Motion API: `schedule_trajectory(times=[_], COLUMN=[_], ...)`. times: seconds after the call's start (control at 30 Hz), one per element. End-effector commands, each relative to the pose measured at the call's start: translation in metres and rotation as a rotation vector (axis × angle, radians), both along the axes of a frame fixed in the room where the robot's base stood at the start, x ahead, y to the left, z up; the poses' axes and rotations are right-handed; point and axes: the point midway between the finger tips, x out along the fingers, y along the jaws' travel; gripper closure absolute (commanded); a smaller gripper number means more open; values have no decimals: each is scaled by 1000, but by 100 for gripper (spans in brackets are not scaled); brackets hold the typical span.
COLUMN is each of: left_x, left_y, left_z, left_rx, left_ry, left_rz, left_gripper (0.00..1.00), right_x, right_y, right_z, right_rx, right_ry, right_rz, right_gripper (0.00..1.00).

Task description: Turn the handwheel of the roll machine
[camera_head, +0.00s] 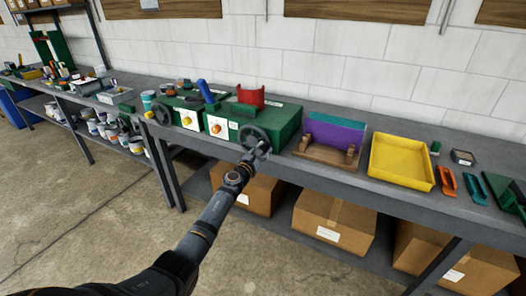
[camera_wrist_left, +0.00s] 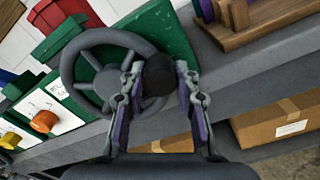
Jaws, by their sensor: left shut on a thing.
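The roll machine (camera_head: 270,119) is a green box on the bench with a red curved piece on top. Its grey spoked handwheel (camera_head: 249,136) is on the front face, and it also shows large in the left wrist view (camera_wrist_left: 68,72). A dark round crank knob (camera_wrist_left: 157,75) stands out from the wheel's rim at its right side. My left gripper (camera_head: 258,151) is at this knob, with one finger on each side of it, shut on it. The fingers hide part of the rim. My right gripper is in neither view.
A second green machine (camera_head: 175,119) stands left of the roll machine. A wooden rack with purple and teal sheets (camera_head: 333,135) and a yellow tray (camera_head: 400,163) are to the right. Cardboard boxes (camera_head: 333,222) fill the lower shelf. The floor in front is clear.

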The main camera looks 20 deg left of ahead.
Motion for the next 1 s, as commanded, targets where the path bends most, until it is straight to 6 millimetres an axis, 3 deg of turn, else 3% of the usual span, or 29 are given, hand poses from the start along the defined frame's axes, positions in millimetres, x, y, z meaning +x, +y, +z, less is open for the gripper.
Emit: schedule_trajectory(times=[0.23,0.27,0.4,0.77,1.0], left_x=[-1,-1,0,-2,-29], left_y=[0,0,0,0,1], left_z=[-3,-3,-2,-2,-3], left_rx=[3,3,2,2,7], left_ry=[4,4,4,3,4], left_rz=[-1,-1,0,-1,-1], left_gripper=[100,66,47,46,46], right_x=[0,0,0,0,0], right_y=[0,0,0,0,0], right_z=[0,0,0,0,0], right_rx=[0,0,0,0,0], right_ry=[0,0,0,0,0], right_rz=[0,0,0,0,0], right_gripper=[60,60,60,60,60])
